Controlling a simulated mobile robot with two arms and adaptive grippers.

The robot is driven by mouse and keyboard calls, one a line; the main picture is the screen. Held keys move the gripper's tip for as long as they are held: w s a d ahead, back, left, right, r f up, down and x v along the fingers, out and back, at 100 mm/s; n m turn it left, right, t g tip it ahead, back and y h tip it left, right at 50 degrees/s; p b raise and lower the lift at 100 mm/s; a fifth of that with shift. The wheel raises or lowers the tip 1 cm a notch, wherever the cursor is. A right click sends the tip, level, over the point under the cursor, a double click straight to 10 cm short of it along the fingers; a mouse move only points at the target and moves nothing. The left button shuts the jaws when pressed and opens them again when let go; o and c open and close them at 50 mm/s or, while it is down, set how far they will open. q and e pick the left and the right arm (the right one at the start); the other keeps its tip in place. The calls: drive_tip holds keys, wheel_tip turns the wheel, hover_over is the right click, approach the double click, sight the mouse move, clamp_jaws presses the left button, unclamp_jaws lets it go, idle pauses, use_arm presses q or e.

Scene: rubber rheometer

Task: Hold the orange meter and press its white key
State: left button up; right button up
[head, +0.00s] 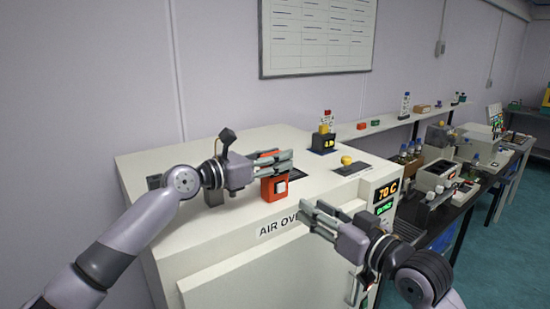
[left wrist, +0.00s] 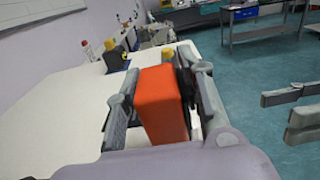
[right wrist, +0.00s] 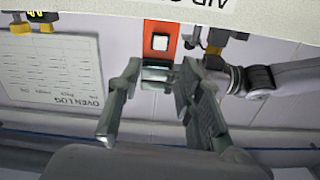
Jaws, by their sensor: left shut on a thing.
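The orange meter (head: 269,190) is at the top of the white oven near its front edge, upright. Its white key (head: 281,188) faces the front and also shows in the right wrist view (right wrist: 159,43). My left gripper (head: 279,163) is shut on the meter, one finger on each side; the left wrist view shows the orange body (left wrist: 160,100) between the fingers. I cannot tell whether the meter touches the oven top. My right gripper (head: 311,214) is open and empty, in front of and right of the meter, its fingers apart from the key.
The oven (head: 235,262) fills the middle below both arms. A yellow knob (head: 346,160) and a black-and-yellow device (head: 323,141) stand on its top, right of the meter. A bench with instruments (head: 437,177) lies to the right.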

clamp_jaws()
idle(0.3)
idle(1.3)
